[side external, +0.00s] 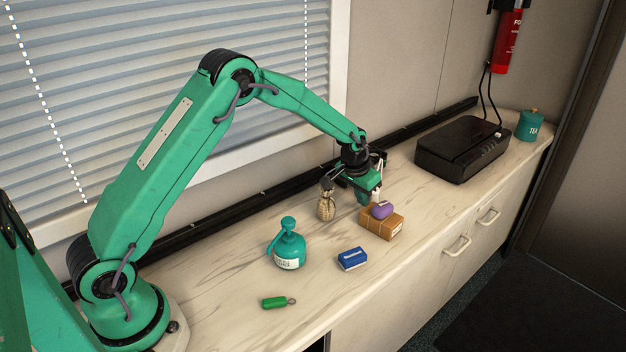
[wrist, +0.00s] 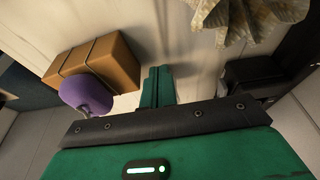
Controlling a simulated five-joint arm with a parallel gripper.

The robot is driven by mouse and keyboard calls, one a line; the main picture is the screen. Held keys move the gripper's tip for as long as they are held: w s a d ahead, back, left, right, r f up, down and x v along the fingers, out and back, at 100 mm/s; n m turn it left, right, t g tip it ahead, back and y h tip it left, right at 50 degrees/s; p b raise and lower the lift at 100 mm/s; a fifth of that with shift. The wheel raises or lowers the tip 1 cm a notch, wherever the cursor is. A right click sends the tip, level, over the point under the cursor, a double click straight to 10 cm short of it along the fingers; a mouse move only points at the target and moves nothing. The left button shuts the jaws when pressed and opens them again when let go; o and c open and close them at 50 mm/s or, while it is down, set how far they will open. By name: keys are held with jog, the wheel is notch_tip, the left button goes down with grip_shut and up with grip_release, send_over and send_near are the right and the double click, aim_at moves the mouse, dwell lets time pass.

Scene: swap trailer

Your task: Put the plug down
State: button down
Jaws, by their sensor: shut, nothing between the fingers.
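I cannot tell for certain which thing is the plug. A small rounded purple object (side external: 382,210) is at the brown box (side external: 384,225) in the side view; I cannot tell whether it rests on the box or against it. A green cylinder with a ring (side external: 274,302) lies on the counter nearer my base. My gripper (side external: 367,198) is low over the counter, just behind the purple object. In the wrist view my gripper's green fingers (wrist: 158,85) are together and empty. The purple object (wrist: 88,96) and the strapped box (wrist: 96,64) show to their left.
A teal pump bottle (side external: 287,245) and a blue box (side external: 352,259) stand on the counter (side external: 225,315).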

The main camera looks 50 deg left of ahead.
aim_at(381, 198)
jog(key=shift+x, duration=0.8)
jog(key=shift+w+a, duration=0.1)
jog(key=shift+w, duration=3.6)
jog(key=shift+r, duration=0.15)
jog(key=v, duration=0.9)
jog(key=shift+s+r, duration=0.1)
jog(key=shift+r, duration=0.25)
